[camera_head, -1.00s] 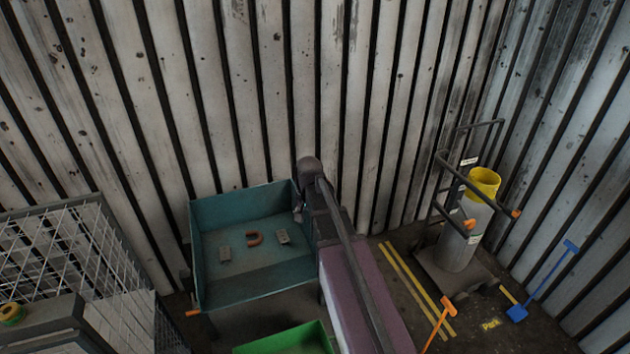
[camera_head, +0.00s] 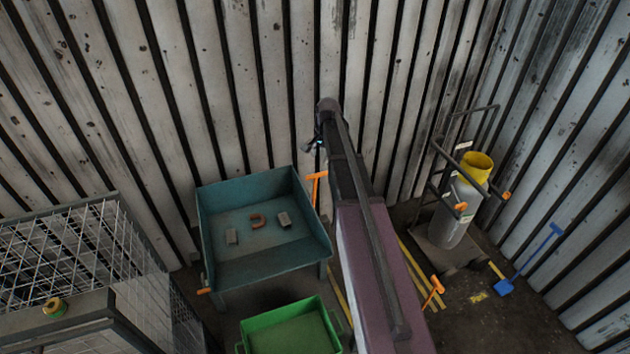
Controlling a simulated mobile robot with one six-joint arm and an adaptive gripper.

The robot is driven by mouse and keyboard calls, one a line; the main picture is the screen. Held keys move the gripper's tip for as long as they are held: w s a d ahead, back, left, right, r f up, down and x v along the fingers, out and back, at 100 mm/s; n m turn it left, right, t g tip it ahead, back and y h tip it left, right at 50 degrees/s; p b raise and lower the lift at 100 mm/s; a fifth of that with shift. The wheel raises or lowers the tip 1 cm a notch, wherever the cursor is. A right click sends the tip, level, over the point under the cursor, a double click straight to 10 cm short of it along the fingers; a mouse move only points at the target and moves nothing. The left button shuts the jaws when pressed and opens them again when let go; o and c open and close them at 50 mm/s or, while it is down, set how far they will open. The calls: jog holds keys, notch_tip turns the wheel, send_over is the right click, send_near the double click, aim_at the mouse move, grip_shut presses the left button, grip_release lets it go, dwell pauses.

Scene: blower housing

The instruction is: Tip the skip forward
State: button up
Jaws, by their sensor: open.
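The teal skip (camera_head: 265,270) stands upright against the corrugated wall, its open top facing up. Inside lie a rust-coloured U-shaped piece (camera_head: 258,220) and two small grey blocks (camera_head: 285,219). An orange T-handle (camera_head: 317,177) rises at the skip's right rear corner, and an orange grip (camera_head: 204,291) sticks out at its lower left front. My gripper (camera_head: 311,146) is at the far end of my raised arm, above and behind the skip's right rear corner. It is small in view, open, and appears apart from the handle.
A green bin (camera_head: 290,332) stands in front of the skip. A wire mesh cage (camera_head: 75,250) is at the left. A trolley with a grey cylinder (camera_head: 457,215) and a blue shovel (camera_head: 530,262) are at the right.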

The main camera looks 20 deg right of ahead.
jog(key=shift+f, duration=0.2)
jog(key=b, duration=1.4)
send_near(315, 190)
jog(key=f, duration=0.3)
jog(key=w+f, duration=0.1)
jog(key=f, duration=0.1)
jog(key=shift+a+f, duration=0.15)
jog(key=shift+a, duration=0.2)
grip_shut()
